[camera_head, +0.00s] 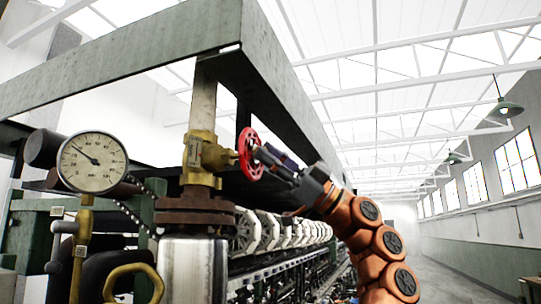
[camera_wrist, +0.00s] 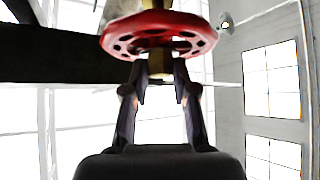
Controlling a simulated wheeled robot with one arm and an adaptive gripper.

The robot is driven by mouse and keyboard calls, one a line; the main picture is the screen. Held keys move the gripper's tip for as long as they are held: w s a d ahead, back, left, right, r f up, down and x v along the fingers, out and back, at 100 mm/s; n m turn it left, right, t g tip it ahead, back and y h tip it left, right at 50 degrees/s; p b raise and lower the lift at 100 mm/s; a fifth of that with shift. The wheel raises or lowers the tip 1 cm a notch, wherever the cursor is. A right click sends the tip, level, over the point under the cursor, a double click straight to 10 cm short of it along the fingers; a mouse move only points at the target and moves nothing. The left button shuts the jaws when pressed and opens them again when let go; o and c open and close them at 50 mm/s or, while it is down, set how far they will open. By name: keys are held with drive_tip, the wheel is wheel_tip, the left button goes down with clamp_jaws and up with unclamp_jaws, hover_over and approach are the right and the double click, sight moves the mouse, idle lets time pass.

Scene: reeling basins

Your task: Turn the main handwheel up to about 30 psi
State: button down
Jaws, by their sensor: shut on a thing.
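The red handwheel (camera_head: 249,154) stands on the right side of a brass valve (camera_head: 203,152) on a vertical pipe. My gripper (camera_head: 264,155) reaches it from the right. In the wrist view the handwheel (camera_wrist: 158,34) is a round red rim with holes, with a brass hub (camera_wrist: 160,64) at its middle. The fingertips of my gripper (camera_wrist: 161,73) are shut on the handwheel at this hub. A round pressure gauge (camera_head: 93,161) is left of the valve. Its dark needle points to the upper left; its small numbers are hard to read.
A grey-green beam (camera_head: 130,62) runs above the valve. A rusty flange (camera_head: 195,211) and a shiny cylinder (camera_head: 193,266) are below it. A brass ring-shaped handle (camera_head: 133,284) sits at the lower left. The aisle (camera_head: 455,280) on the right is open.

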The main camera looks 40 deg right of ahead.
drive_tip(key=shift+n, duration=0.4)
idle(0.3)
drive_tip(key=c, duration=0.9)
unclamp_jaws()
drive_tip(key=v, duration=1.2)
drive_tip(key=shift+d, duration=0.15)
drive_tip(key=shift+w, duration=0.1)
